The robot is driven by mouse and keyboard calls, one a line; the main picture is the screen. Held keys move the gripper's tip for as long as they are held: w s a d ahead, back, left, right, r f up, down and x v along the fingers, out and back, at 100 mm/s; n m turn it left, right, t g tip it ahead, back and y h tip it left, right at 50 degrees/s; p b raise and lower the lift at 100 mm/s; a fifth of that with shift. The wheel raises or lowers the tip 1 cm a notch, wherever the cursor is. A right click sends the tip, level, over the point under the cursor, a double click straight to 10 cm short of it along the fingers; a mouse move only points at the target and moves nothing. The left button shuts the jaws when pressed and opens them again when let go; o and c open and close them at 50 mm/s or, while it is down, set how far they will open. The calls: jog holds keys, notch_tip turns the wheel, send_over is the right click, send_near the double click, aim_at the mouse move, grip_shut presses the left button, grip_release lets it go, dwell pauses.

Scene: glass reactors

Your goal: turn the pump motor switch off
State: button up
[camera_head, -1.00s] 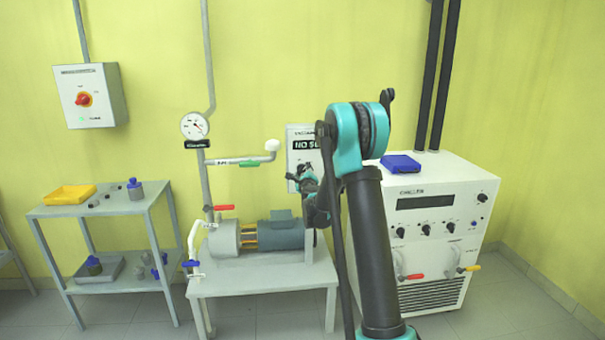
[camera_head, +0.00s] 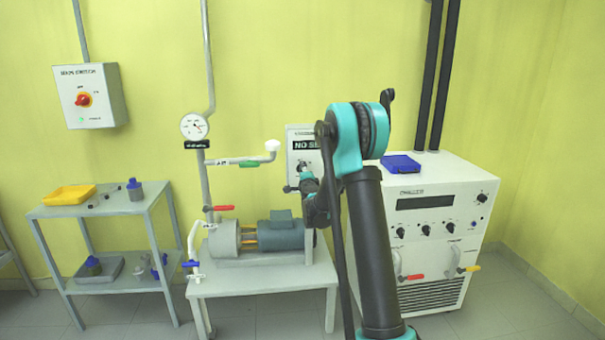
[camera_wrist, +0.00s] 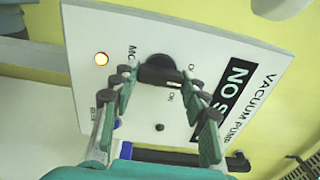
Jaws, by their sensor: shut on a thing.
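The pump motor switch is a black knob (camera_wrist: 158,70) on a white wall panel (camera_head: 301,134) marked "VACUUM PUMP" in the wrist view. My gripper (camera_wrist: 163,80) is at the panel, with one teal finger on each side of the knob, shut on it. The fingers partly cover the panel lettering. An "ON" label shows just below the knob. In the head view my gripper (camera_head: 304,176) is in front of the panel's lower part, and the knob is too small to make out clearly.
The pump motor (camera_head: 281,236) stands on a low table (camera_head: 262,281) below the panel. A white cabinet (camera_head: 472,188) with knobs and valves stands to the right. A wall box with a red knob (camera_head: 83,100) hangs far left.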

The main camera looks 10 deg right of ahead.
dwell(0.3)
jog(key=o, duration=1.2)
jog(key=shift+c, duration=0.2)
jog(key=shift+s, duration=0.15)
jog(key=s, duration=1.1)
jog(key=shift+s, duration=0.4)
